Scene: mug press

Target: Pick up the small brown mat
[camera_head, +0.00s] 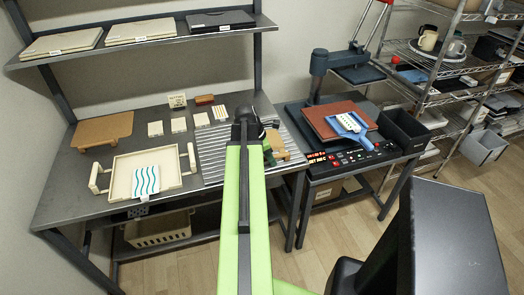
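A smaller tan-brown piece (278,146) lies on the ribbed grey surface at the table's right side, partly hidden by my arm. I cannot tell for certain which one is the small brown mat. My green arm reaches over the table, and my gripper (268,143) is at its far end, close to the tan-brown piece in the picture. The fingers are small and mostly hidden, so contact and opening cannot be made out.
A cream tray (118,190) with a wavy-striped cloth (146,181) sits at front left. Small cream tiles and a brown block (204,100) lie behind. A heat press (318,75) with a red-brown pad (316,118) and blue paddle (350,127) stands right, beside a black bin (403,130).

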